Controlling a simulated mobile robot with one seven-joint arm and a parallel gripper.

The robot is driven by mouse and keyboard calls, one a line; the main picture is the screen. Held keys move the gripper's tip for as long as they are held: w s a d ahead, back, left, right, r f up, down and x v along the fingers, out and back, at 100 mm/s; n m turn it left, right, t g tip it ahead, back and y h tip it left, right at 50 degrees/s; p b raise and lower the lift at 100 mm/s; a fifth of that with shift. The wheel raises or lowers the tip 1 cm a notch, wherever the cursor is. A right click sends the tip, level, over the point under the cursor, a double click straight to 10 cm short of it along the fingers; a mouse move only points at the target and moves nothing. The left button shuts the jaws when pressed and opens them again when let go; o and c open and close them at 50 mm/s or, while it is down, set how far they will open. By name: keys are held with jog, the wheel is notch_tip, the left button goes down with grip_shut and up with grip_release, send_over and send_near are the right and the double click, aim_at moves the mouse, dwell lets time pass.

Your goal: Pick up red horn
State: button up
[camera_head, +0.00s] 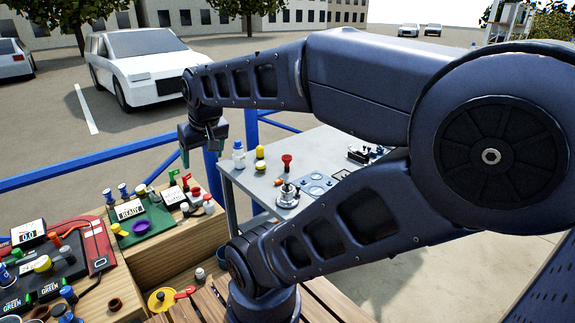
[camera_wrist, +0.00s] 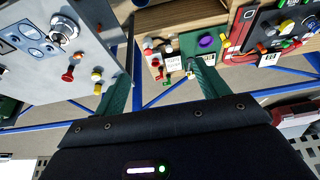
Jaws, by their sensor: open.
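A small red flared piece (camera_head: 287,160), which looks like the red horn, stands upright on the grey table (camera_head: 246,186). In the wrist view a red piece (camera_wrist: 68,76) on the grey table at the left appears to be the same one. My gripper (camera_head: 202,157) hangs in the air left of the grey table, apart from the red piece. In the wrist view my gripper (camera_wrist: 160,82) has its two green fingers spread wide with nothing between them. The red piece lies outside the fingers, to their left.
A yellow piece (camera_head: 260,153) and a white-and-blue bottle (camera_head: 239,156) stand left of the red piece. A silver knob unit (camera_head: 288,195) is in front of it. Wooden boxes with crowded panels (camera_head: 160,245) are at the left. A blue rail (camera_head: 95,164) runs behind.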

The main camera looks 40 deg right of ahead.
jog(key=shift+w, duration=0.1)
jog(key=w+d+m, duration=0.2)
jog(key=w+d, duration=0.5)
jog(key=w, duration=0.4)
jog(key=m+g+h, duration=0.2)
jog(key=m+h, duration=0.1)
jog(key=m, duration=0.5)
send_over(287, 157)
jog(key=a, duration=0.2)
jog(key=f, duration=2.4)
jog(key=shift+s+d, duration=0.1)
jog(key=shift+s, duration=0.3)
jog(key=shift+d+x, duration=0.15)
jog(key=shift+x, duration=1.3)
jog(key=shift+d+x, duration=0.1)
jog(key=shift+x, duration=1.3)
jog(key=shift+s, duration=0.1)
jog(key=c, duration=1.1)
